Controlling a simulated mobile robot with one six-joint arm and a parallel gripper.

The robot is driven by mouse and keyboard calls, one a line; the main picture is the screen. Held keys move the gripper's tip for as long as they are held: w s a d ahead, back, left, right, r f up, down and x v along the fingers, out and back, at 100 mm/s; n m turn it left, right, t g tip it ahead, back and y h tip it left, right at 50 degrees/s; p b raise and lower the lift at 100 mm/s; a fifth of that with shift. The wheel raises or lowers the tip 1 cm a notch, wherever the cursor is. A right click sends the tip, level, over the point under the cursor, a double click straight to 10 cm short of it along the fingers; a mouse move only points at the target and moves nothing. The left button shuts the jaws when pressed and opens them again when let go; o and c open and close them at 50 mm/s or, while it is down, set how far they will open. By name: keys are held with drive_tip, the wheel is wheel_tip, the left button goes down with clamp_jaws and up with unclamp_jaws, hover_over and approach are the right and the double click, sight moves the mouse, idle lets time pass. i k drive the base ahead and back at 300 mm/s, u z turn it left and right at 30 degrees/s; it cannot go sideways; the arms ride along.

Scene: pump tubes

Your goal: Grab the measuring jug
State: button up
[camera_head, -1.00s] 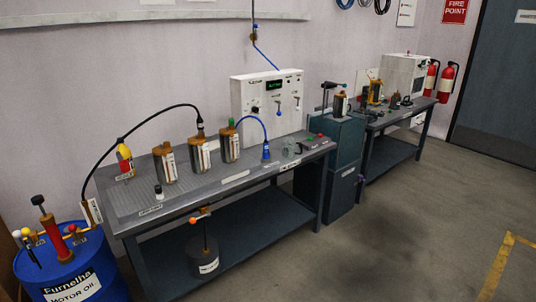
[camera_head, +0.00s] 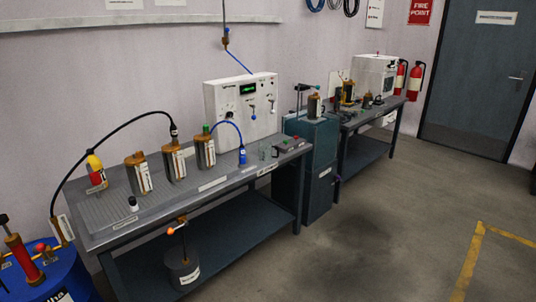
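A small clear vessel that looks like the measuring jug (camera_head: 267,153) stands on the right part of the long grey workbench (camera_head: 215,186). It is to the right of a blue nozzle (camera_head: 242,157) and in front of the white control panel (camera_head: 240,108). It is small and see-through, so its handle and markings cannot be made out. My gripper is not in view.
Several metal canisters (camera_head: 174,164) stand along the bench. A blue drum (camera_head: 45,280) is at the lower left. A dark teal cabinet (camera_head: 312,170) adjoins the bench's right end, before a second bench (camera_head: 365,150). The floor in front is clear.

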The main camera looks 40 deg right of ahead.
sight(269, 151)
drive_tip(key=z, duration=0.3)
drive_tip(key=i, duration=0.95)
drive_tip(key=u, duration=0.35)
